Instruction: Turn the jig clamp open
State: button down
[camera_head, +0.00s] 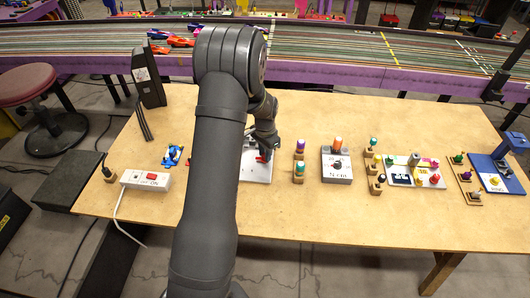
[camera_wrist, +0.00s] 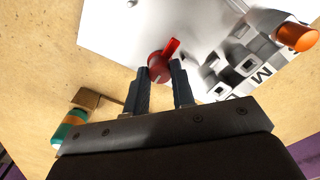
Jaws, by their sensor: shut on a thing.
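The jig clamp is a white plate (camera_head: 255,173) with a red clamp knob (camera_head: 263,156) on it, near the middle of the table and partly hidden by my arm. In the wrist view the white plate (camera_wrist: 125,30) fills the upper middle. The round red knob (camera_wrist: 159,65), with a narrow red bar pointing up and right, sits between my fingertips. My gripper (camera_wrist: 161,78) is shut on this knob. In the head view my gripper (camera_head: 264,147) is over the plate, its fingertips mostly hidden.
Right of the plate stand small coloured pegs (camera_head: 299,168), a grey dial box (camera_head: 337,165), a peg board (camera_head: 415,172) and a blue press (camera_head: 495,160). Left are a white power switch (camera_head: 146,181) and a dark upright box (camera_head: 147,80). The table's front right is bare.

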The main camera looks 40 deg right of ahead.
jog(key=n, duration=0.4)
jog(key=shift+n, duration=0.3)
jog(key=n, duration=0.4)
jog(key=shift+n, duration=0.3)
jog(key=n, duration=0.4)
jog(key=shift+n, duration=2.4)
jog(key=c, duration=1.2)
grip_release()
